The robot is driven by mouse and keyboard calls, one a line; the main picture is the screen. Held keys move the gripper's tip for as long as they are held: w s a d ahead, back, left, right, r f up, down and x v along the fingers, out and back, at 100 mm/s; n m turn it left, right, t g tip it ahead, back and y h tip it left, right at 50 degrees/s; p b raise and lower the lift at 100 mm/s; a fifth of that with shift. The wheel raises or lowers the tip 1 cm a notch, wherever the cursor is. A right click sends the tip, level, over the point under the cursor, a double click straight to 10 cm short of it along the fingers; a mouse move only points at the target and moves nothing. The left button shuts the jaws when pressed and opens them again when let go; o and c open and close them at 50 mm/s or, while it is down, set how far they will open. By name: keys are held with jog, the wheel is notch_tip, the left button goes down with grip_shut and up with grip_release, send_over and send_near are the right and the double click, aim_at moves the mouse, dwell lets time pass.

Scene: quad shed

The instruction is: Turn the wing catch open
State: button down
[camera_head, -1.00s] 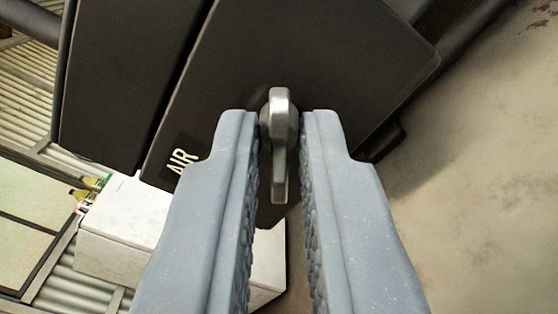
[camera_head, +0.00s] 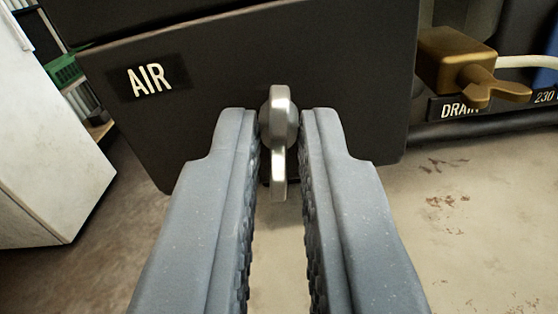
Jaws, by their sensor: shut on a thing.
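The metal wing catch (camera_head: 279,172) sits on the dark panel (camera_head: 345,75) in the middle of the view. Its two wings run up and down in the picture, in line with the gap between my fingers. My gripper (camera_head: 280,122) is shut on the catch, with one grey ribbed finger on either side of it. The fingertips reach the round hub. The panel carries a label reading AIR (camera_head: 150,79) to the left of the catch.
A brass tap (camera_head: 480,78) with a DRAIN label (camera_head: 455,109) is at the right. A pale cable (camera_head: 528,62) runs behind it. A white cabinet (camera_head: 45,140) stands at the left. Open concrete floor (camera_head: 465,215) lies below.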

jog(key=shift+d+f+n+p, duration=0.1)
jog(key=shift+f+n+p, duration=0.05)
jog(key=shift+n+p, duration=0.75)
jog(key=c, duration=1.5)
grip_release()
jog(key=shift+s, duration=0.2)
jog(key=s, duration=0.4)
jog(key=s+a+b, duration=0.1)
jog(key=s, duration=0.8)
jog(key=shift+s+a, duration=0.15)
jog(key=shift+s, duration=0.05)
